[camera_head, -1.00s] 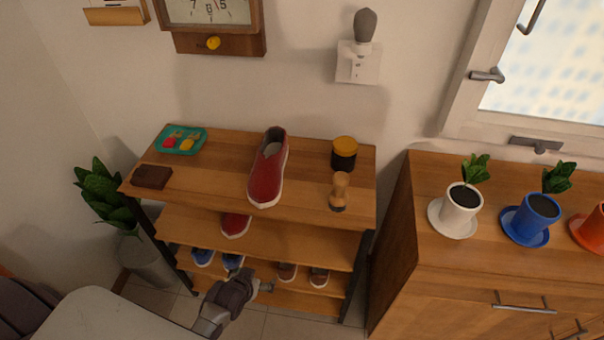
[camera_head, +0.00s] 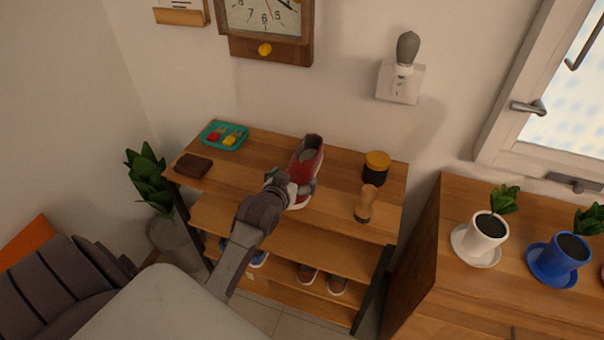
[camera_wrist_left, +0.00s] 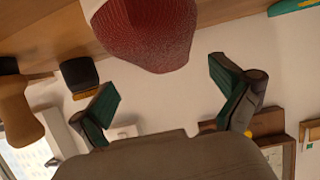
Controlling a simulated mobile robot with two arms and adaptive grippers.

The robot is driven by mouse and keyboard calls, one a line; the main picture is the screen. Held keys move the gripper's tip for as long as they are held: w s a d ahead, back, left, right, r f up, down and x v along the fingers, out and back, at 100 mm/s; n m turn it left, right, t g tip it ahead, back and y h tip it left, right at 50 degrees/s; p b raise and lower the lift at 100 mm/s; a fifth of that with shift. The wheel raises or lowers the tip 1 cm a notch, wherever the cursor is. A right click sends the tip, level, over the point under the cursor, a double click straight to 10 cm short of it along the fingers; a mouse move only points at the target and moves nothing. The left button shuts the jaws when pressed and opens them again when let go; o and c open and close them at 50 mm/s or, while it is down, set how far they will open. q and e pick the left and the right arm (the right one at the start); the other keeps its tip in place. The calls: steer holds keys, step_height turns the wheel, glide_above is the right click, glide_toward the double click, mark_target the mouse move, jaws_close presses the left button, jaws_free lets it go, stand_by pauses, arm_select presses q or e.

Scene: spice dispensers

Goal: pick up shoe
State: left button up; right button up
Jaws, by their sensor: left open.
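A red slip-on shoe (camera_head: 306,158) with a white sole stands on the top shelf of the wooden rack (camera_head: 250,160). My left gripper (camera_head: 290,188) is at the front end of this shoe and hides its toe in the head view. In the left wrist view the red shoe (camera_wrist_left: 152,38) shows at the top, ahead of and between the two open fingers (camera_wrist_left: 165,95). The fingers appear apart from the shoe there. My right gripper is not in view.
A brown wallet (camera_head: 193,166) and a teal tray (camera_head: 222,136) lie left. Other shoes (camera_head: 322,279) sit on a lower shelf. A cabinet with potted plants (camera_head: 487,232) stands at right.

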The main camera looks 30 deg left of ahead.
mark_target(301, 168)
arm_select(q)
steer(key=x, duration=0.7)
steer(key=shift+w+a+f, duration=0.1)
steer(key=shift+a+f, duration=0.1)
steer(key=shift+a, duration=0.15)
steer(key=shift+r, duration=0.1)
steer(key=c, duration=1.3)
